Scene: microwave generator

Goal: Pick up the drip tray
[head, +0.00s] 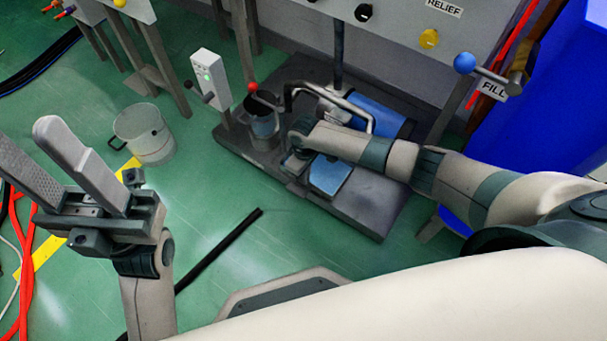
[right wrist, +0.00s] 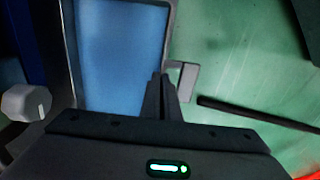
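The drip tray (head: 328,175) is a shallow blue rectangle with a grey rim, low on the dark base plate below the blue motor. In the right wrist view the tray (right wrist: 122,55) fills the upper left, with a small grey handle (right wrist: 188,82) on its right edge. My right gripper (head: 298,158) reaches down at the tray's left end. My left gripper (head: 28,140) is open and empty, away at the left above the floor.
The base plate (head: 375,205) carries a blue motor (head: 378,115), a bent grey pipe (head: 345,103) and a dark pot (head: 262,125). A grey switch box (head: 210,78) and a metal bucket (head: 145,133) stand left. A black bar (head: 220,248) lies on open green floor.

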